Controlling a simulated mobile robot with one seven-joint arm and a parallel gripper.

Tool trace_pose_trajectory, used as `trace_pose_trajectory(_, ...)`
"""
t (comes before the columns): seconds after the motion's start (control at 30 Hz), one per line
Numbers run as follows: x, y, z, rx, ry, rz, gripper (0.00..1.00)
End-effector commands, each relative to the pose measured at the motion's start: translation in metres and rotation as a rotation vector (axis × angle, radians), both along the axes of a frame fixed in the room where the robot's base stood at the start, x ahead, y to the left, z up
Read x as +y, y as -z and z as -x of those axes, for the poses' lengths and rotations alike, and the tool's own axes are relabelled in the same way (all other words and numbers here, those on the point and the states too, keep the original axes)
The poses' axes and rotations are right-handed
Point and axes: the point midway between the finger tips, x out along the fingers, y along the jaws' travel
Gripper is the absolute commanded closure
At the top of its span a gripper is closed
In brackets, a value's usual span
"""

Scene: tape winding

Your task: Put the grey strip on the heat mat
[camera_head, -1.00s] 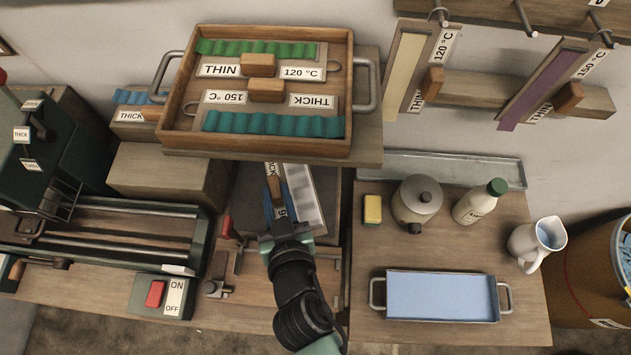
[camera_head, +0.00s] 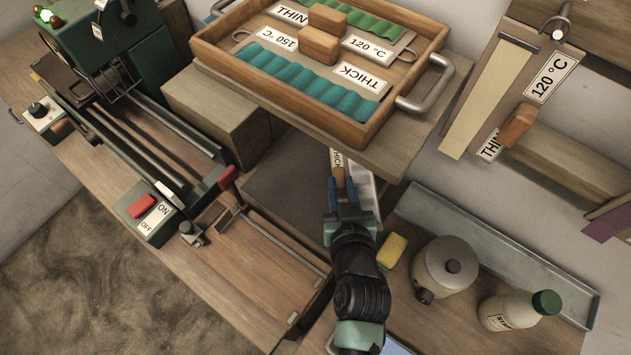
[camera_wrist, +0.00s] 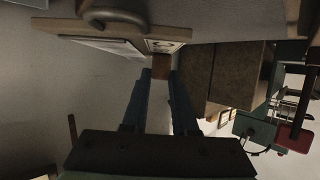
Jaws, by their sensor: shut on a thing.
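My gripper (camera_head: 342,191) is shut on the wooden handle (camera_head: 338,177) of a small board marked THICK. This board carries the grey strip (camera_head: 366,192), pale and streaked, partly hidden by my gripper and the shelf edge. In the wrist view the brown handle (camera_wrist: 161,66) sits between my fingertips (camera_wrist: 158,80), with the board's label (camera_wrist: 163,46) beyond. A dark flat panel (camera_head: 285,185) lies below and left of my gripper and may be the heat mat. I cannot tell whether the board touches it.
A wooden tray (camera_head: 213,60) with green and teal wavy strips stands on a shelf (camera_head: 400,150) above my gripper. A yellow sponge (camera_head: 392,250), a lidded pot (camera_head: 445,266) and a bottle (camera_head: 507,311) stand right. A machine with a red switch (camera_head: 137,207) is left.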

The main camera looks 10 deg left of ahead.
Motion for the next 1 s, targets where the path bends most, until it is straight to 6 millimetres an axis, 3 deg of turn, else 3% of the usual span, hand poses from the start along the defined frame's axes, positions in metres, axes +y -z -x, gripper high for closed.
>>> trace_pose_trajectory(0.3,0.048,-0.030,-0.016,-0.012,-0.307,-0.003,1.00)
trace_pose_trajectory(0.63,0.072,-0.055,-0.016,-0.005,-0.476,0.000,1.00)
trace_pose_trajectory(0.73,0.073,-0.046,-0.015,0.000,-0.488,0.001,1.00)
trace_pose_trajectory(1.0,0.073,0.000,-0.015,0.001,-0.488,0.001,1.00)
